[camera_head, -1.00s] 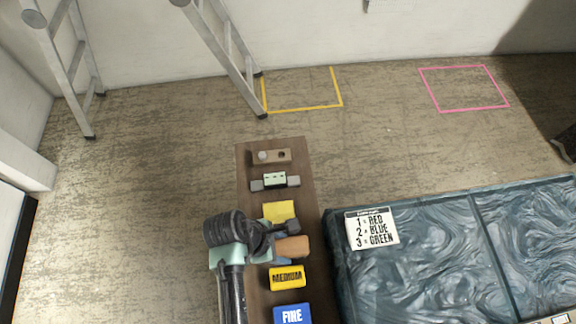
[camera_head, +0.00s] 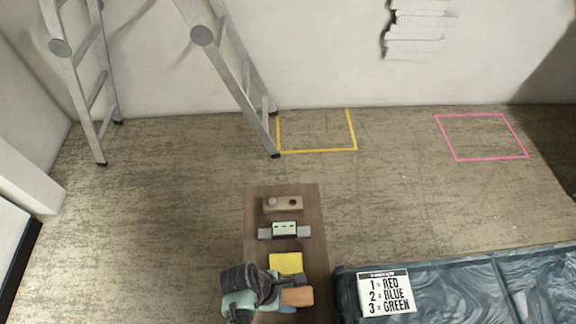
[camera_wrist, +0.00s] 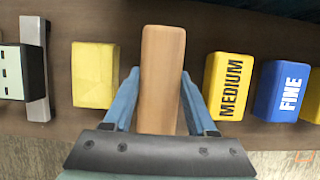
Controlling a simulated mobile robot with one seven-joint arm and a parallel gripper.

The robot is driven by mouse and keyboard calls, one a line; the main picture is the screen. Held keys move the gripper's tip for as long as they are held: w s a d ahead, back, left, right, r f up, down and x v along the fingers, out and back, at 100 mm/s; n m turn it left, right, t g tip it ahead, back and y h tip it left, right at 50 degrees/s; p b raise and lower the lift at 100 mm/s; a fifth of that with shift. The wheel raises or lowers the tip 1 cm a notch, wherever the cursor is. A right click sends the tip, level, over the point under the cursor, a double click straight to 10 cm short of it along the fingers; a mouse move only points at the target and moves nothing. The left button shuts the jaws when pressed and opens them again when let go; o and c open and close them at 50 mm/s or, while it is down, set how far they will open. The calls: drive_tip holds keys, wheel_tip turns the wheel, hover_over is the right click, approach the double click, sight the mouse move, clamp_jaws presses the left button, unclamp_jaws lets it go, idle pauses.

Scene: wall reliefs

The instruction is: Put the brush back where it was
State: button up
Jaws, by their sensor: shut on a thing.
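The brush shows as a plain tan wooden piece (camera_wrist: 162,75) in the wrist view. Its other end and any bristles are hidden. My gripper (camera_wrist: 160,88) has its blue fingers on both sides of it and is shut on it. In the head view the tan piece (camera_head: 297,297) sticks out to the right of my dark wrist. It is over the brown board (camera_head: 255,240), between a plain yellow block (camera_head: 286,262) and the MEDIUM block (camera_wrist: 229,87). I cannot tell whether it rests on the board.
The FINE block (camera_wrist: 287,92) lies beyond MEDIUM. A green-faced device (camera_head: 284,229) and a small wooden block (camera_head: 283,203) sit farther up the board. A blue-grey covered surface (camera_head: 455,283) with a colour-list card (camera_head: 387,293) is close on the right. Ladders (camera_head: 235,75) stand behind.

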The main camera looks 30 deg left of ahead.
drive_tip(key=shift+f, duration=0.25)
drive_tip(key=shift+f, duration=0.2)
drive_tip(key=o, duration=1.2)
drive_tip(key=p+v, duration=0.2)
drive_tip(key=v, duration=1)
drive_tip(key=shift+r, duration=0.15)
drive_tip(key=shift+a, duration=0.1)
